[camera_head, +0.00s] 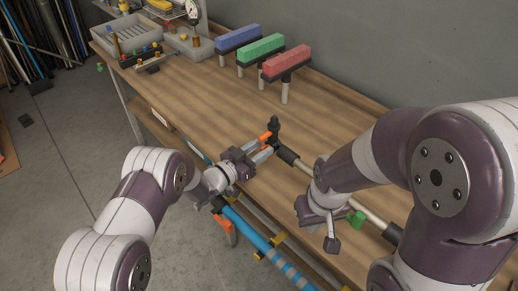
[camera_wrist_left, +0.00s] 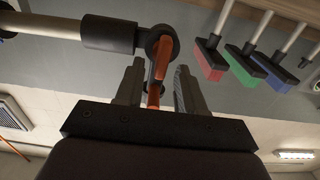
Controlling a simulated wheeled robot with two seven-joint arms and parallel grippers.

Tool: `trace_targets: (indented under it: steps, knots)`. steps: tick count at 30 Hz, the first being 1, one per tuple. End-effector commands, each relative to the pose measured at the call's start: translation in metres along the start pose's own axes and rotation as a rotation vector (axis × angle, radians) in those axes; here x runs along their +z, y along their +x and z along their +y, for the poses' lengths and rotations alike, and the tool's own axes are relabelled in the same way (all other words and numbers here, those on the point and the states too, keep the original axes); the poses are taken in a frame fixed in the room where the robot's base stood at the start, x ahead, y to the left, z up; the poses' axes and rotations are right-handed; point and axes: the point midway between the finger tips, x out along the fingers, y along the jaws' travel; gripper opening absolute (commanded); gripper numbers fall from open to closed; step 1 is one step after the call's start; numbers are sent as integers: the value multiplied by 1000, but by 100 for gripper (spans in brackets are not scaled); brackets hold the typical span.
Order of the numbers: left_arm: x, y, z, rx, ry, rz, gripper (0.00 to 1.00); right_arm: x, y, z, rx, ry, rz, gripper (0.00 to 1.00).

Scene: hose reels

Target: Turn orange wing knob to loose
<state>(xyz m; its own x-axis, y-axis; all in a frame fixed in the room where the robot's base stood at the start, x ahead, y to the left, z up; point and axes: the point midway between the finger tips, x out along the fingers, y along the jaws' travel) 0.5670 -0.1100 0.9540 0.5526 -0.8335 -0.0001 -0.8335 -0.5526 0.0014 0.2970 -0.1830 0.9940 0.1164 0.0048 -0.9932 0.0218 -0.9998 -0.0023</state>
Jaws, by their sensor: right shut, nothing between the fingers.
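The orange wing knob (camera_head: 265,136) sits on a black fitting (camera_head: 275,129) at the end of a pole lying along the bench. In the left wrist view the knob (camera_wrist_left: 158,72) stands nearly edge-on between my left gripper's fingers, with a gap on each side. My left gripper (camera_head: 261,151) is open around the knob. My right gripper (camera_head: 331,238) is shut and empty, beside a green knob (camera_head: 356,217) on the pole; I cannot tell whether they touch.
Blue (camera_head: 239,38), green (camera_head: 260,48) and red (camera_head: 287,62) brush heads stand at the back of the wooden bench (camera_head: 190,90). A grey tray (camera_head: 118,49) sits at the far left. A blue pole (camera_head: 250,232) lies below the front edge.

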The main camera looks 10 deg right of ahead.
Motion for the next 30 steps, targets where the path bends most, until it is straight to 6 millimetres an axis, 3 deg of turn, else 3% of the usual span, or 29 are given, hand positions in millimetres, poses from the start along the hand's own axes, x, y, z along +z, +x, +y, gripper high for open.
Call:
trace_targets:
  steps: [1,3,4,19,30]
  knots:
    - [0,0,0,0,0,0,29,0,0,0,0,0,0,0]
    - [0,0,0,0,0,0,6,0,0,0,0,0,0,0]
    - [0,0,0,0,0,0,0,0,0,0,0,0,0,0]
    - [4,-2,-1,0,-61,-7,0,0,3,0,0,0,0,0]
    - [8,-2,-6,-2,-352,-13,0,1,10,0,0,0,0,0]
